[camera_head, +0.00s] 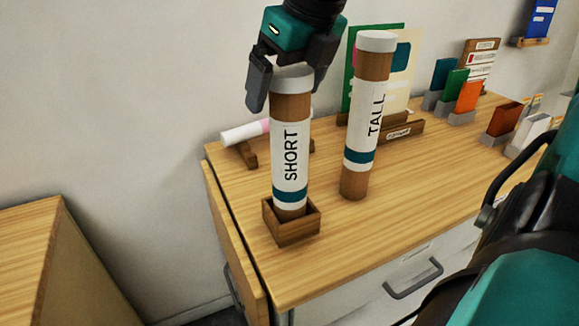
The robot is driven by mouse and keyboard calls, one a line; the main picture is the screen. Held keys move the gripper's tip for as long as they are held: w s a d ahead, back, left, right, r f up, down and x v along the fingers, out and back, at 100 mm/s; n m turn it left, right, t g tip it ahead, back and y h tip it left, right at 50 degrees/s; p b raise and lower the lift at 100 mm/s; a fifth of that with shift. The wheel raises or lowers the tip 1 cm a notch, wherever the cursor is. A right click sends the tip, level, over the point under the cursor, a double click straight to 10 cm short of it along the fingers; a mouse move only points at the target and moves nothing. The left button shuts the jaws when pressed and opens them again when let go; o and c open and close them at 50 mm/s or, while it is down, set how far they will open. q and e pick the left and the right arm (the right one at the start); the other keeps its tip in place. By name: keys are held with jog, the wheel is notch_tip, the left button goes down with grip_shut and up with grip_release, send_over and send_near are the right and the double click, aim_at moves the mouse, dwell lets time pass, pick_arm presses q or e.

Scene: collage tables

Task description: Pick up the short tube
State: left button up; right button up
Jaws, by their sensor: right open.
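The short tube (290,150) is brown with a white cap and a white label reading SHORT with a teal band. It stands upright in a small square wooden holder (292,232) near the table's left front. My right gripper (286,94) is open above it, pointing down, with one finger on each side of the cap. The cap's top is partly hidden by the gripper; whether the fingers touch it I cannot tell. My left gripper is not in view.
A tall tube (358,165) labelled TALL stands close on the right on the wooden table (400,215). A white and pink roll (243,132) lies on a wooden rest behind. Upright cards (468,97) in holders stand at the back right. Part of my arm fills the right edge.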

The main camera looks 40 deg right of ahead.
jog(key=shift+w+f, duration=0.15)
jog(key=shift+f, duration=0.25)
jog(key=c, duration=1.5)
